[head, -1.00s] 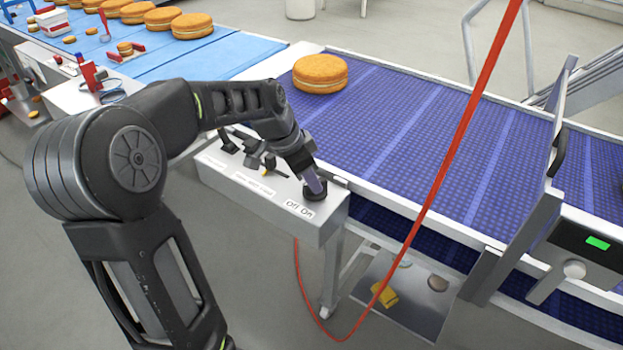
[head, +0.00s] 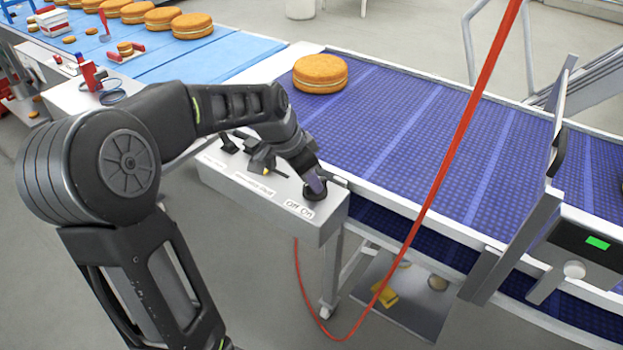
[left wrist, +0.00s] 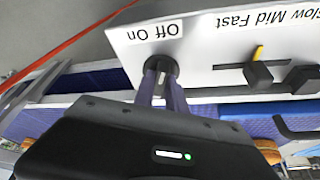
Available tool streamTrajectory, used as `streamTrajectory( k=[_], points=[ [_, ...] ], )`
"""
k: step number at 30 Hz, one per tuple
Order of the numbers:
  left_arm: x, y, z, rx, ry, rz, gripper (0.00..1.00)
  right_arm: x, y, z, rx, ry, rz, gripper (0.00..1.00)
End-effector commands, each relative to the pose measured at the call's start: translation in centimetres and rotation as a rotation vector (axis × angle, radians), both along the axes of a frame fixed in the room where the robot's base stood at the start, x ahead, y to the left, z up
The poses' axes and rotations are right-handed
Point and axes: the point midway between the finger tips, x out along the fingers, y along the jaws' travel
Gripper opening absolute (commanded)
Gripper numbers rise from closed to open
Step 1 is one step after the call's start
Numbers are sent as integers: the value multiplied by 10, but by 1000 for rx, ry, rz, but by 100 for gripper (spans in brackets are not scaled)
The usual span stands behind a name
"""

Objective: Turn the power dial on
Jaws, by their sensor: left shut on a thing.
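The black power dial (head: 316,193) sits at the right end of the grey control box (head: 270,203), above a label reading "Off On" (head: 299,209). The dial also shows in the left wrist view (left wrist: 161,66), with a pale mark on it. My left gripper (head: 315,184) reaches down to the dial, and its purple fingers (left wrist: 161,84) are shut on it from both sides. The fingers and wrist hide part of the dial in the head view. My right gripper is not in view.
A blue conveyor belt (head: 420,130) runs behind the box, with a round filled cake (head: 320,74) on it. A red cord (head: 455,150) hangs in front of the belt. Other black controls (left wrist: 257,74) with a yellow pointer sit on the same box.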

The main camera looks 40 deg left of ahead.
Motion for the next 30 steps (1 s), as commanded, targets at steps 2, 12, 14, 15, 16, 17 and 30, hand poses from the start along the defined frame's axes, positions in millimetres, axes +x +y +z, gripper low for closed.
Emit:
streamTrajectory(
  k=[2, 12, 14, 15, 16, 17, 30],
  points=[
    [0, -1, 1, 1, -1, 45, 0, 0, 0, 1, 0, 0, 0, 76],
    [-1, -3, 0, 2, -3, 330, 0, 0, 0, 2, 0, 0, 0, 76],
    [-1, -4, 0, 2, -2, 386, 0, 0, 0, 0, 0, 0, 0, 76],
    [-1, -5, -1, 3, -2, 423, 0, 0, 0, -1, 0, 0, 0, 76],
    [-1, -5, -1, 3, -2, 453, 0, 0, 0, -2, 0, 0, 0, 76],
    [0, -5, -2, 4, -3, 480, 0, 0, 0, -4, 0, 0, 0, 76],
    [1, -8, -3, 2, -4, 836, 0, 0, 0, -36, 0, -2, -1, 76]
  ],
)
